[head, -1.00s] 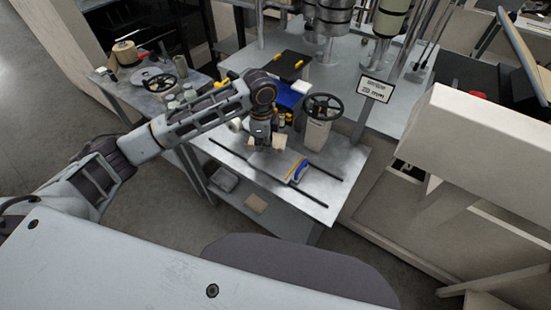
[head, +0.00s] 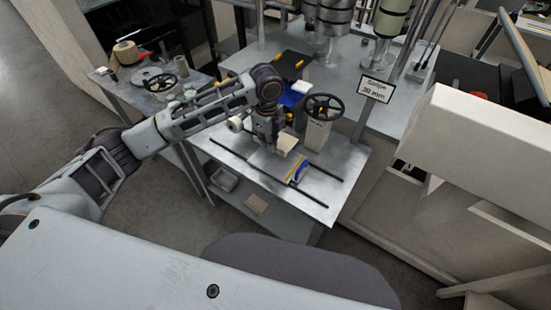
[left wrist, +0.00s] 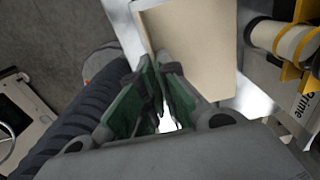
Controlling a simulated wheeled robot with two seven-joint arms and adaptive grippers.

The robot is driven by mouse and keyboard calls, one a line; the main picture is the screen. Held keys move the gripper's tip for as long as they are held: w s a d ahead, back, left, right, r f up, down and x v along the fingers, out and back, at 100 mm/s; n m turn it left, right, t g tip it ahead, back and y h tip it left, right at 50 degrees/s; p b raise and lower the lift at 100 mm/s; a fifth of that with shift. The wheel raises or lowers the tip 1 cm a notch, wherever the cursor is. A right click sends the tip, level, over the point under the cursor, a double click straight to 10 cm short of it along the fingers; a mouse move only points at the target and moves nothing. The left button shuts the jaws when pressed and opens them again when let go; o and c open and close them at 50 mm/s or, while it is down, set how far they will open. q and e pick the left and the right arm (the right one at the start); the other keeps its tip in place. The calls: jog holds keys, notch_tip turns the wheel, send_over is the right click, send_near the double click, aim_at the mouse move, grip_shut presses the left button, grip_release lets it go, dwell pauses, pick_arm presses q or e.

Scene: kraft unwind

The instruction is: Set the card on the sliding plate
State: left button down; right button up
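The card (head: 287,142) is a small cream piece at the fingers of my left gripper (head: 272,143), above the bench. In the left wrist view the card (left wrist: 192,45) is a flat beige panel beyond the green-padded fingers of this gripper (left wrist: 161,68). The fingers are close together at the card's near edge and appear shut on it. The sliding plate (head: 267,163) is a pale flat plate with a blue handle and yellow strip on its right side. It lies between two dark rails, just below the card in the picture. My right gripper is not in view.
A black handwheel (head: 323,107) on a pale post stands right of the gripper. A blue bin (head: 292,99) and yellow-marked items lie behind it. A sign (head: 376,88) stands at the bench's right. The bench's front (head: 313,205) is clear.

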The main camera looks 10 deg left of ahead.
pick_arm(q)
send_over(269, 166)
jog(key=shift+d+f+p, duration=0.1)
jog(key=shift+f+p, duration=0.25)
jog(key=shift+f, duration=2.8)
jog(key=shift+f, duration=1.85)
jog(key=shift+f, duration=0.1)
jog(key=c, duration=2.2)
grip_release()
jog(key=o, duration=0.5)
jog(key=shift+o, duration=0.3)
jog(key=shift+r+b, duration=0.5)
jog(key=shift+r, duration=5.6)
